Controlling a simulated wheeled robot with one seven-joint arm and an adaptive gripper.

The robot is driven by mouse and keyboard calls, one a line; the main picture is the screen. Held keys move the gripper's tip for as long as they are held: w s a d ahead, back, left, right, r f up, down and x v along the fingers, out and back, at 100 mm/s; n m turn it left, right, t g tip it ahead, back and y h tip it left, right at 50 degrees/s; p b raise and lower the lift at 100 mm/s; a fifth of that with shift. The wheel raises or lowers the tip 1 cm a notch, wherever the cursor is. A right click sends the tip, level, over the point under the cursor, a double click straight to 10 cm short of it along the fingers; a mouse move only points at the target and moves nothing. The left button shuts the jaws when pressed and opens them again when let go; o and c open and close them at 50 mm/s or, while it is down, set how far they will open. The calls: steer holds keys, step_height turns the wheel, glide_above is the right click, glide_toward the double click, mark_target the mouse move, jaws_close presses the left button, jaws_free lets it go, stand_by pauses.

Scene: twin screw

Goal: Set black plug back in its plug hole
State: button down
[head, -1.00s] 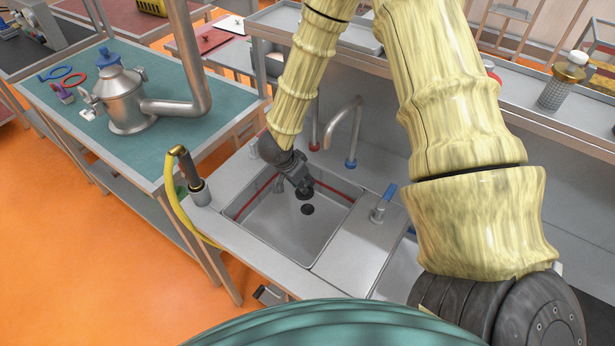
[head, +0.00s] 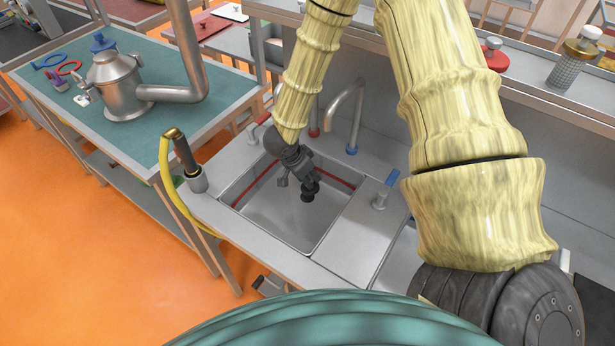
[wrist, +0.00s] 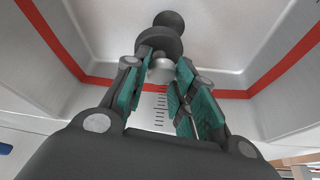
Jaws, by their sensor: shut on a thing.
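My gripper (head: 308,180) reaches down into the left sink basin (head: 278,221), shut on the black plug (head: 307,197). In the wrist view my gripper (wrist: 164,66) has its teal-padded fingers around the plug's grey knob, and the plug's dark disc (wrist: 157,43) shows just beyond the fingertips. A dark round shape (wrist: 169,19) lies directly past the disc and partly overlaps it; it looks like the plug hole. In the head view the hole is hidden behind the plug. I cannot tell whether the plug touches the basin floor.
A red stripe (wrist: 97,83) runs around the basin walls. A tap (head: 352,118) stands behind the basin, and a blue-handled lever (head: 387,190) stands to its right. A hose nozzle (head: 187,158) with a yellow hose stands at the left edge. The basin floor around the plug is clear.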

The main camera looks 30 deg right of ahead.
steer(key=shift+w+a+r+p, duration=0.2)
steer(key=shift+r+p, duration=0.15)
steer(key=shift+p, duration=0.2)
steer(key=shift+w+a+r+p, duration=0.2)
steer(key=shift+r+p, duration=0.15)
steer(key=shift+p, duration=0.15)
steer(key=shift+f+b, duration=0.7)
steer(key=shift+f, duration=1.7)
stand_by(1.3)
steer(key=shift+s+f, duration=0.1)
steer(key=shift+f, duration=0.4)
stand_by(0.5)
steer(key=c, duration=0.6)
jaws_free()
steer(key=shift+r, duration=0.1)
steer(key=shift+r+p, duration=3.3)
steer(key=shift+r, duration=0.15)
